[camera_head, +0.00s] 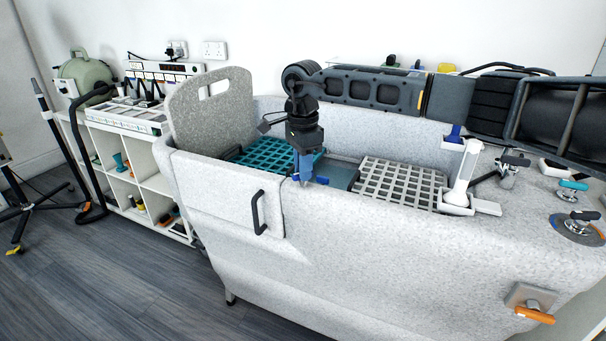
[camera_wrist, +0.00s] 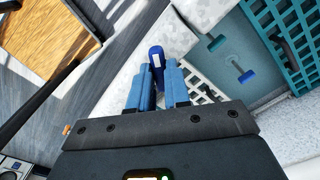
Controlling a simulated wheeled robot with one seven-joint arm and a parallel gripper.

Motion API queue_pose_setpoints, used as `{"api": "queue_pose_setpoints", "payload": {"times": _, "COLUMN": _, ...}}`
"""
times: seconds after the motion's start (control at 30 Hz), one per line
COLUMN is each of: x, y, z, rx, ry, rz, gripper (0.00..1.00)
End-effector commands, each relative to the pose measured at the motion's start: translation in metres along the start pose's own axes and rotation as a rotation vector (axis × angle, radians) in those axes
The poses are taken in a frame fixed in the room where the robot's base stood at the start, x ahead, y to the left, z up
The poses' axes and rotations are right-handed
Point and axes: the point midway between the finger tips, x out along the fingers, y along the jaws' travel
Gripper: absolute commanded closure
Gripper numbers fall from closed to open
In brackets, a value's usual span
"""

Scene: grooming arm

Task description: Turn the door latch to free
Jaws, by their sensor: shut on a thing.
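The blue door latch (camera_head: 320,180) sits on the top rim of the speckled grey tub, by the upper corner of the door panel (camera_head: 220,192). The door carries a black pull handle (camera_head: 258,213) and looks closed. My gripper (camera_head: 302,178) points down at the rim from above. In the wrist view my gripper (camera_wrist: 157,72) has its two blue fingers shut on the latch (camera_wrist: 156,56), whose rounded blue end with a white mark sticks out past the fingertips. The latch's base is hidden by the fingers.
Inside the tub lie a teal grate (camera_head: 262,158) and a white grate (camera_head: 400,178). A raised grey panel (camera_head: 212,112) stands at the left end. A white holder (camera_head: 462,185) and taps (camera_head: 580,216) occupy the right rim. A white shelf unit (camera_head: 130,165) stands left.

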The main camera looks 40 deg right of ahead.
Motion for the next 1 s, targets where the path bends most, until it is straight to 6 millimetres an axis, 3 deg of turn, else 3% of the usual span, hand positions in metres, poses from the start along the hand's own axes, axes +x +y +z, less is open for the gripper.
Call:
{"api": "queue_pose_setpoints", "payload": {"times": 0.5, "x": 0.0008, "y": -0.0006, "z": 0.0005, "rx": -0.467, "ry": 0.0, "rz": -0.003, "gripper": 1.0}}
{"api": "queue_pose_setpoints", "payload": {"times": 1.0, "x": -0.0005, "y": -0.0004, "z": 0.0011, "rx": -0.696, "ry": -0.001, "rz": -0.002, "gripper": 1.0}}
